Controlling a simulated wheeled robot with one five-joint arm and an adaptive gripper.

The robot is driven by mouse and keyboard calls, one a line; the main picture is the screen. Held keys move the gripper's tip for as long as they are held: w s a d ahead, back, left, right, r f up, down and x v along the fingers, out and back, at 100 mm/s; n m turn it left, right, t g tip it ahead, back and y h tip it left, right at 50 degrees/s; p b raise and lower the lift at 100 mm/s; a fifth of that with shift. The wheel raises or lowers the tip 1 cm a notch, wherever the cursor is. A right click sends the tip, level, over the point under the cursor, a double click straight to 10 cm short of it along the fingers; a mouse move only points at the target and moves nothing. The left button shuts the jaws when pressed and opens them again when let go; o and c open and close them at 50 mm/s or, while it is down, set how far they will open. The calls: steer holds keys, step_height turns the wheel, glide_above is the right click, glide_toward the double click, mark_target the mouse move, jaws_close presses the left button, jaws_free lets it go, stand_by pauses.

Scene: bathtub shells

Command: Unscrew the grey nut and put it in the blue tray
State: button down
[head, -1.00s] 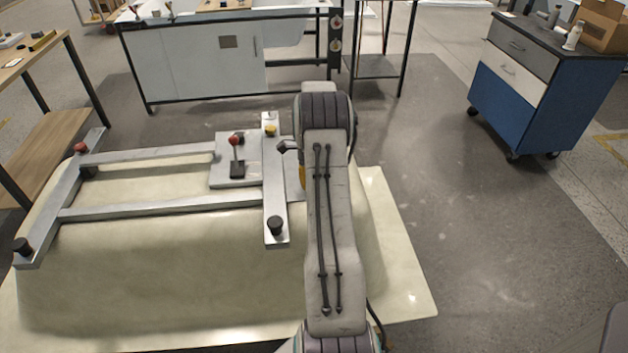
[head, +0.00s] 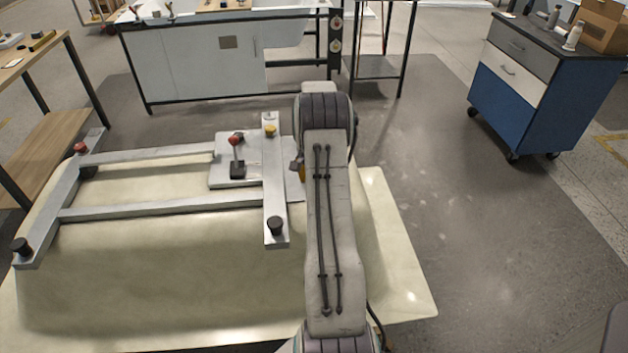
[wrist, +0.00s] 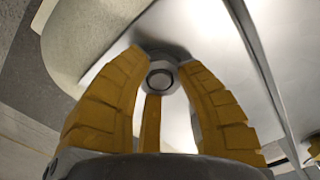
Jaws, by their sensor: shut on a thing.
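In the wrist view, my gripper (wrist: 163,68) has its yellow fingers closed around a small round grey nut (wrist: 160,78). A darker ring shows around and behind the nut, close to a pale metal surface. I cannot tell how far the nut sits on its thread. In the head view my arm hides the nut and most of my gripper; only a sliver of yellow (head: 302,173) shows at the arm's left edge, beside the metal frame (head: 160,205) on the cream bathtub shell (head: 180,270). No blue tray shows in either view.
A wooden bench (head: 30,70) stands left, a white cabinet (head: 195,70) behind, a blue drawer cart (head: 530,100) right. Floor between shell and cart is clear.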

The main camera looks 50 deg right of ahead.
steer(key=shift+f, duration=0.15)
steer(key=c, duration=0.8)
jaws_free()
steer(key=shift+c, duration=0.2)
steer(key=shift+c, duration=0.2)
steer(key=shift+c, duration=0.7)
steer(key=m, duration=0.5)
steer(key=shift+m, duration=0.4)
steer(key=m, duration=0.7)
